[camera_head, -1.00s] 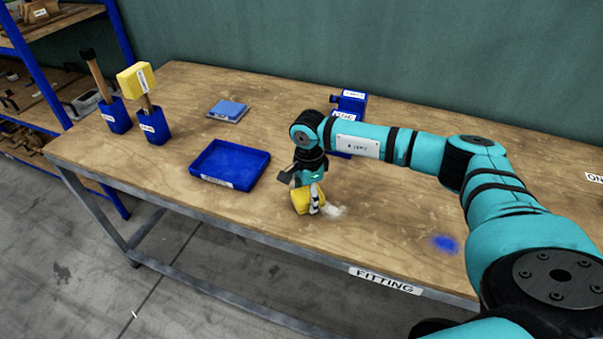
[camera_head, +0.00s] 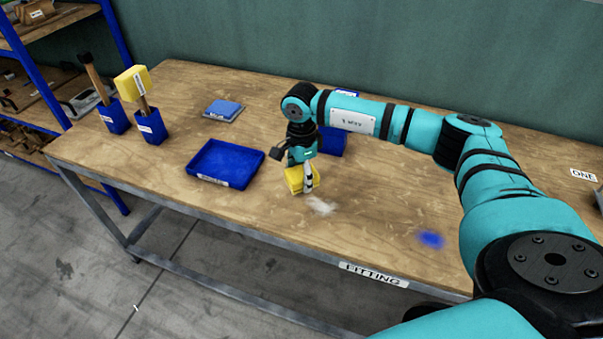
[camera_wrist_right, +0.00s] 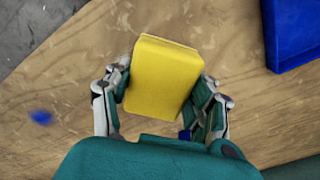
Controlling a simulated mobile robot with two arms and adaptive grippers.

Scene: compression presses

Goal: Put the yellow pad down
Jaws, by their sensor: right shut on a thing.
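The yellow pad (camera_head: 294,181) is a small block held by my right gripper (camera_head: 300,178) over the wooden bench. In the right wrist view the yellow pad (camera_wrist_right: 163,76) sits between the two fingers of my right gripper (camera_wrist_right: 162,92), with a finger on each side. I cannot tell whether the pad's underside touches the bench top. My left gripper is not in view.
On the wooden bench (camera_head: 350,225), a blue tray (camera_head: 225,165) lies left of the pad. A whitish patch (camera_head: 321,206) and a blue patch (camera_head: 431,239) mark the bench top.

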